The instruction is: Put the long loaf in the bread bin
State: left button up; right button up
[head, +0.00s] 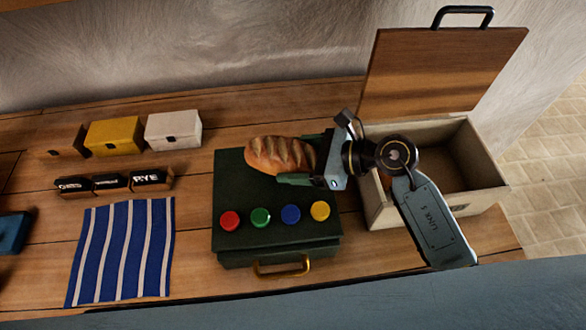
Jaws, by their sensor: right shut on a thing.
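The long loaf (272,155) is brown with pale slashes across its crust. It lies over the back of the dark green box; whether it touches the top I cannot tell. My right gripper (305,158) reaches in from the right and is shut on the loaf's right end, one finger on each side. The bread bin (482,207) is a pale box at the right with its wooden lid (440,72) raised. Its visible inside looks empty, but my right arm hides part of its opening. My left gripper is not in view.
The green box (230,205) has red, green, blue and yellow knobs and a brass handle. Left of it lie a striped cloth (122,250), dark labelled blocks (150,178), a yellow box (113,137) and a white box (173,130). A blue object (12,233) sits at the left edge.

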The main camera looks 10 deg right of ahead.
jog(key=shift+f, duration=2.1)
jog(key=shift+f+b, duration=0.2)
jog(key=shift+b, duration=0.15)
jog(key=o, duration=1)
jog(key=shift+r, duration=0.2)
